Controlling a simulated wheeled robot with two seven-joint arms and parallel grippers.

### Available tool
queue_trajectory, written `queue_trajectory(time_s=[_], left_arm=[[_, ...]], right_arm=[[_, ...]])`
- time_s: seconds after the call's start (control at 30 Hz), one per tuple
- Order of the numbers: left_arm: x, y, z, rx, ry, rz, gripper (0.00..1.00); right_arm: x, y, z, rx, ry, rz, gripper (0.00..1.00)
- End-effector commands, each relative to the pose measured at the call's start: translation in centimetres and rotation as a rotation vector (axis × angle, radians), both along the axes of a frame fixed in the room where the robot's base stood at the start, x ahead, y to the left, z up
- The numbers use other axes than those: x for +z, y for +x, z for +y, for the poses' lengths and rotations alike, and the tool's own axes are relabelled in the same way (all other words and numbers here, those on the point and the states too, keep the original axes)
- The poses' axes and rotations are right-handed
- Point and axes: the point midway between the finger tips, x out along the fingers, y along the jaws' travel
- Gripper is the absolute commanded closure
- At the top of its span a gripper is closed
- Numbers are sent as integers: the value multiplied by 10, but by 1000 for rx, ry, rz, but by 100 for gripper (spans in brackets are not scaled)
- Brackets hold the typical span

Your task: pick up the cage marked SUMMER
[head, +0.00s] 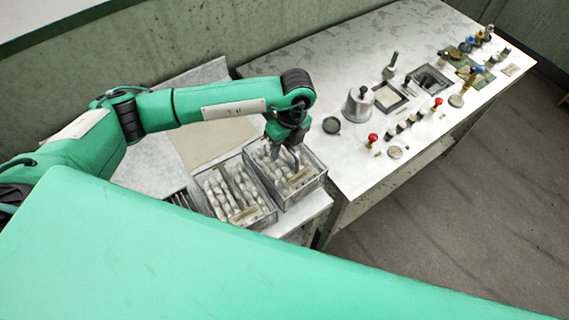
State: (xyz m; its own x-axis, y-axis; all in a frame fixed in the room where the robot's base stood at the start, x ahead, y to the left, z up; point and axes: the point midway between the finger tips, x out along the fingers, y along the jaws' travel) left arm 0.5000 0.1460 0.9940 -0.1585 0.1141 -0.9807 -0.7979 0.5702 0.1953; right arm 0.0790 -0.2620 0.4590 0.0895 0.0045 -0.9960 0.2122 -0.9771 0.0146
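Two grey wire cages full of pale cocoons stand side by side on a low white table, the left cage (236,223) and the right cage (313,185). Each has a small tan tag on its front, too small to read, so I cannot tell which is marked SUMMER. My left gripper (287,157) points down over the right cage, its fingertips at or just inside the cage's top near the middle. I cannot tell whether the fingers are apart or closed on a part of the cage. My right gripper is out of view.
Dark slim items (180,199) lie left of the cages. A tan sheet (203,143) lies behind them. The long table (345,165) to the right holds a metal pot (358,106), red-topped items and other small tools. A green wall is behind.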

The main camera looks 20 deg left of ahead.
Motion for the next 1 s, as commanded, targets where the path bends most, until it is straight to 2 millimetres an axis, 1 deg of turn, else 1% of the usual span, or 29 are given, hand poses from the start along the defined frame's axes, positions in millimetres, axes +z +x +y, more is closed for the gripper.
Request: queue_trajectory(time_s=[0.07, 0.1, 0.23, 0.27, 0.67, 1.0], left_arm=[[0, 0, 0, 0, 0, 0, 65], [0, 0, 0, 0, 0, 0, 73], [0, 0, 0, 0, 0, 0, 99], [0, 0, 0, 0, 0, 0, 100], [1, 0, 0, 0, 0, 0, 100], [1, 1, 0, 0, -1, -1, 100]], right_arm=[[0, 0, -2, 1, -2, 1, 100], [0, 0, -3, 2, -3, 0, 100], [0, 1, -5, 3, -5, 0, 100], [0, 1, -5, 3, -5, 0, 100], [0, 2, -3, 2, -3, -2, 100], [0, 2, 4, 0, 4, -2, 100]])
